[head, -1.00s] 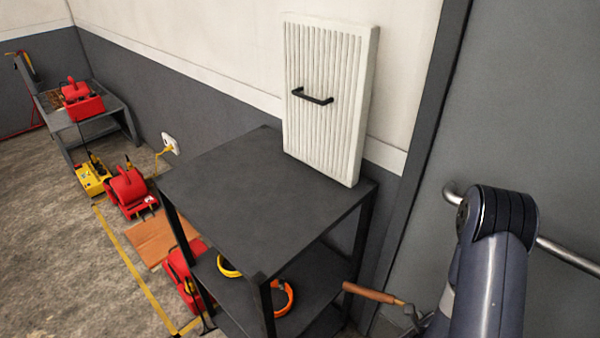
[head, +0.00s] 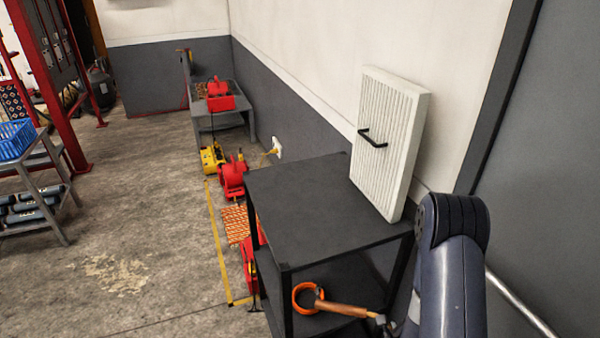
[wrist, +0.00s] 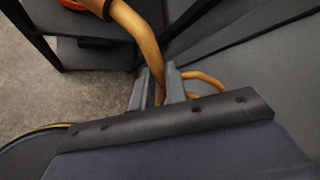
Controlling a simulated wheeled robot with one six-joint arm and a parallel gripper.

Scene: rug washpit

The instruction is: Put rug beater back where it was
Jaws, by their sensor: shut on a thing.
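The rug beater shows in the head view as a brown handle (head: 346,309), roughly level, its tip in front of the dark shelf unit (head: 300,212). In the wrist view its tan cane shaft (wrist: 142,38) runs up from my gripper (wrist: 157,88) to the darker handle grip (wrist: 97,6). A curved cane piece (wrist: 207,82) shows right of the fingers. My gripper is shut on the shaft, close to the shelf unit's front right side in the head view (head: 385,322). The rest of the beater's head is hidden behind my gripper and arm.
A white ribbed panel (head: 390,145) with a black handle stands on the unit's top; the rest of that top is bare. An orange ring (head: 303,298) lies on its lower shelf. Red machines (head: 232,178) line the wall. Open floor (head: 140,230) lies left, before a blue crate (head: 15,138).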

